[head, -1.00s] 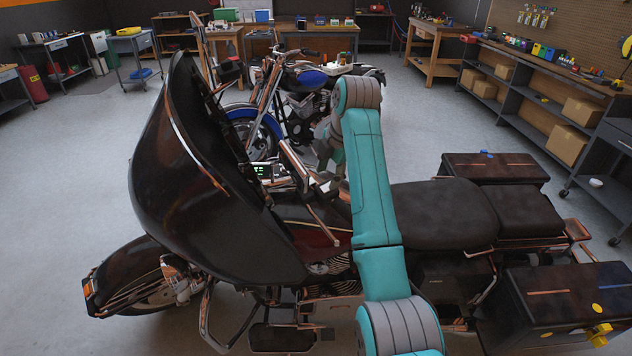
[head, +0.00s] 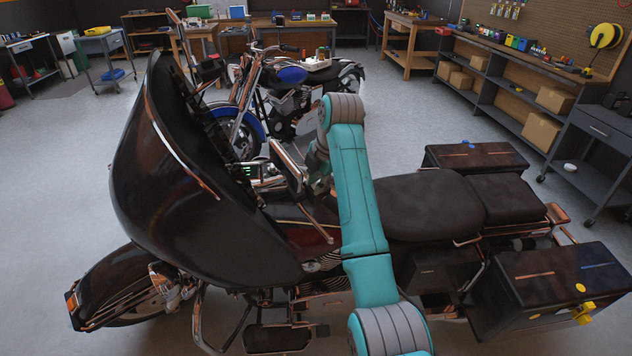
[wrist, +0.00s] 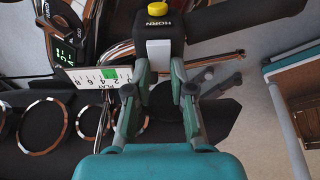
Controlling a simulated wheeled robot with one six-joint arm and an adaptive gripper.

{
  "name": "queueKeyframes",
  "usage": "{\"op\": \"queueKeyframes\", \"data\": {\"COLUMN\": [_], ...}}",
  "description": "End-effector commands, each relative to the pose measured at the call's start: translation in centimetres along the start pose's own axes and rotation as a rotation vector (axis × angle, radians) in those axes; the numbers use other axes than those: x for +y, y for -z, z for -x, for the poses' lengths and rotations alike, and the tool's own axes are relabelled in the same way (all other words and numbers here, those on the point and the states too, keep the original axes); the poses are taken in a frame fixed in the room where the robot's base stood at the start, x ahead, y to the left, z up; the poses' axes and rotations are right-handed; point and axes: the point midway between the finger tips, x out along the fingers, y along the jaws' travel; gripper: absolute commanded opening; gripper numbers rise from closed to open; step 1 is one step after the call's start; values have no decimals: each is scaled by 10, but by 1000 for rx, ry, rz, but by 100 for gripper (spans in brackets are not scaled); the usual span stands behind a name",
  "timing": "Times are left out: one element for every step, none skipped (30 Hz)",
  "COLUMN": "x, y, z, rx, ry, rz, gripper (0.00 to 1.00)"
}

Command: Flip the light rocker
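In the wrist view, a black handlebar switch housing (wrist: 172,25) carries a yellow button (wrist: 157,8) with the word HORN beneath it. A plain white rectangular rocker (wrist: 158,52) sits below that word; I read no light label on it. My gripper (wrist: 161,74) is open and empty, its two fingertips apart on either side of the rocker's lower end. I cannot tell whether a fingertip touches the housing. In the head view, the gripper is mostly hidden behind my arm, near the handlebar of the black motorcycle (head: 420,205).
A white numbered panel with a green slider (wrist: 110,73) lies just left of the gripper, beside a green-lit display (wrist: 66,45). The fairing (head: 190,190) stands left of my arm. A blue motorcycle (head: 290,75) is behind. Open floor lies to the left.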

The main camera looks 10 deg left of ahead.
Motion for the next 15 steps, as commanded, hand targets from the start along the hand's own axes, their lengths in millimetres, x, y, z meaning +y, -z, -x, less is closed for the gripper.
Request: {"op": "queueKeyframes", "data": {"x": [0,0,0,0,0,0,0,0,0,0,0,0,0,0,0], "y": [0,0,-1,-2,-2,-3,-3,-4,-5,-6,-6,-7,-7,-8,-8], "z": [0,0,0,1,1,1,1,2,2,2,2,2,3,3,3], "rx": [1,3,10,19,32,55,76,99,130,154,177,206,225,240,259], "ry": [0,0,0,0,-1,0,0,0,0,0,0,1,0,1,0], "rz": [0,0,0,-1,-1,-1,-1,-2,-2,-2,-2,-2,-1,-1,-1], "gripper": [0,0,0,0,0,0,0,0,0,0,0,0,0,0,0]}}
